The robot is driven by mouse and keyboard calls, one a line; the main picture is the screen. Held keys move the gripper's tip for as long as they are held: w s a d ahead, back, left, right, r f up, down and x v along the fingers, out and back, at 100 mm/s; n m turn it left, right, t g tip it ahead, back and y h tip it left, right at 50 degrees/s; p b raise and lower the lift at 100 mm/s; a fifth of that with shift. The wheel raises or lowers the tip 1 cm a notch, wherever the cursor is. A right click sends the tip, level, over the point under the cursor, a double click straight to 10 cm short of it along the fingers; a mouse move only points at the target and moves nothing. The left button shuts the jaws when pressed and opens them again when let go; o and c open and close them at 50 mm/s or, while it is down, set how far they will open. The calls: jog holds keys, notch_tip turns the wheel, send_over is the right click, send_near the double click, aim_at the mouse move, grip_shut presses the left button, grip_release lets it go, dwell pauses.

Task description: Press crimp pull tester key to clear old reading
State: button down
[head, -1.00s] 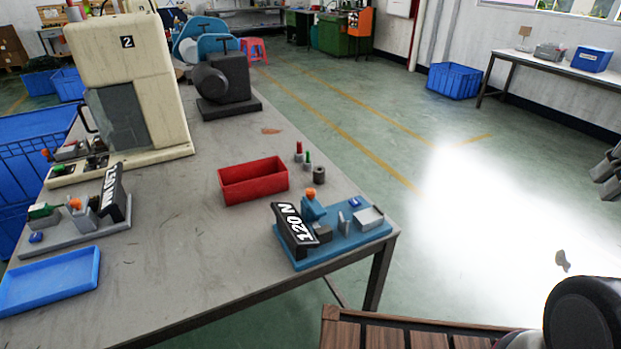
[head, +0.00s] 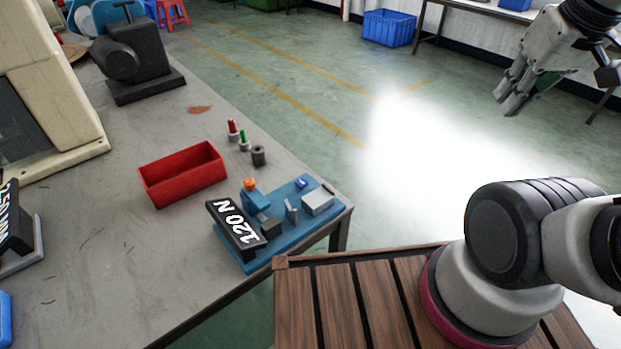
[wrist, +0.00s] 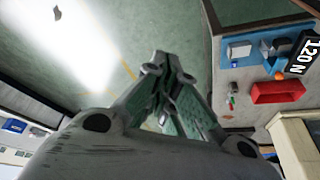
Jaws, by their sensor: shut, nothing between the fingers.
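The crimp pull tester is a blue base (head: 262,262) with a black "120 N" sign (head: 236,228), at the near right corner of the grey table in the head view. It carries an orange-topped blue post (head: 252,192), a pale grey block and a small blue key (head: 301,183). The tester also shows at the upper right of the wrist view (wrist: 262,62). My gripper (head: 510,105) is at the upper right of the head view, over the floor, well apart from the tester. Its fingers (wrist: 160,62) are together and empty.
A red bin (head: 185,176) lies left of the tester. Red and green small parts (head: 238,138) and a dark cylinder (head: 258,156) stand behind it. A cream machine (head: 45,95) and a black device (head: 130,60) stand farther left. The floor beyond the table's right edge is open.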

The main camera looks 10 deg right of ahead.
jog(key=w+a+f+n+g+h, duration=0.35)
jog(key=w+a+n, duration=0.2)
jog(key=w, duration=0.45)
jog(key=n+t+h, duration=0.4)
jog(key=n+t, duration=0.1)
jog(key=n, duration=0.7)
send_over(304, 184)
notch_tip(304, 184, down, 15)
jog(key=shift+f+m+y, duration=0.2)
jog(key=shift+m+y, duration=0.05)
jog(key=shift+f, duration=4.3)
jog(key=shift+f, duration=0.1)
